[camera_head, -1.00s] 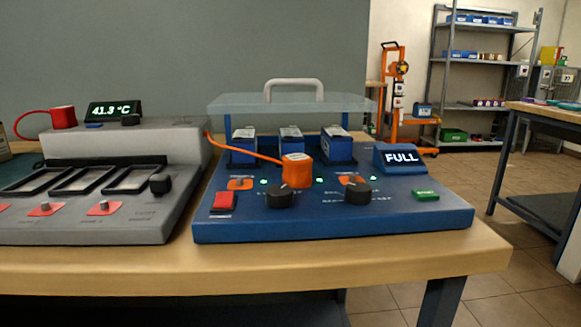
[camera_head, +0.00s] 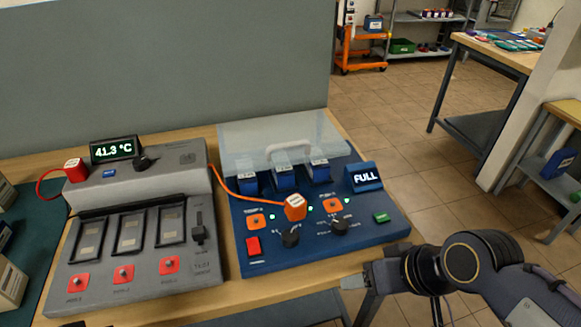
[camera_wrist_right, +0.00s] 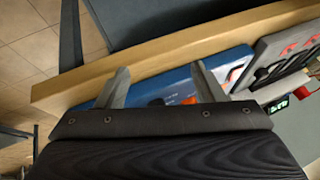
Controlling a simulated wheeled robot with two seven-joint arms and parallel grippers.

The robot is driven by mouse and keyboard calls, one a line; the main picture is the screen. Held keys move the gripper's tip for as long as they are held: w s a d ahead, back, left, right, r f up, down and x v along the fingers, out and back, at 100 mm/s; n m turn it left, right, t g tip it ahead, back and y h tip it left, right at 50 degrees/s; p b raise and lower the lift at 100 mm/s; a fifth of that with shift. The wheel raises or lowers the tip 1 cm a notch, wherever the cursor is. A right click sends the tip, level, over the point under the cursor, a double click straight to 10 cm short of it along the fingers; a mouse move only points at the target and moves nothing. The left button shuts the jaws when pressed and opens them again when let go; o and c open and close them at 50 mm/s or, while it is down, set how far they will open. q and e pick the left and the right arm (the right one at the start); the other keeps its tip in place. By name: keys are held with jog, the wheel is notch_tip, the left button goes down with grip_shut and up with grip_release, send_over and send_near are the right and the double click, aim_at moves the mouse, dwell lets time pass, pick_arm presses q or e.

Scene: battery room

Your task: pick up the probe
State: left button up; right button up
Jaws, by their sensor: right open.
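Two cabled blocks are in the head view, and I cannot tell which is the probe. An orange block (camera_head: 295,207) stands on the blue charger (camera_head: 330,255), with an orange cable running left to the grey unit. A red block (camera_head: 76,170) with a red cable sits at the left back of the grey unit (camera_head: 150,285), beside a display reading 41.3 °C (camera_head: 115,149). My right gripper (camera_head: 352,281) is at the table's front edge, right of and nearer than the orange block, apart from both. In the wrist view it is open and empty (camera_wrist_right: 162,86). My left gripper is out of view.
Blue batteries (camera_head: 284,178) stand in the charger under a clear lid (camera_head: 270,135) with a grey handle. A FULL display (camera_head: 364,177), knobs and a red switch (camera_head: 253,246) surround the orange block. The wooden table edge (camera_head: 210,306) runs along the front.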

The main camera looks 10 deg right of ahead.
notch_tip(320, 180, up, 7)
jog(key=w+p, duration=0.2)
jog(key=p, duration=0.2)
jog(key=n+g+h+p, duration=0.2)
jog(key=n+g+h, duration=0.2)
jog(key=n+g, duration=0.15)
send_over(298, 202)
jog(key=shift+s+d+f+t, duration=0.25)
jog(key=shift+s+d, duration=0.1)
jog(key=shift+s, duration=0.05)
jog(key=f, duration=0.7)
jog(key=shift+w+a+f, duration=0.15)
jog(key=shift+w+a, duration=0.2)
jog(key=c, duration=1.2)
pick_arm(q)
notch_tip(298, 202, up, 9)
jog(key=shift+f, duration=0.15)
pick_arm(e)
jog(key=shift+o, duration=0.2)
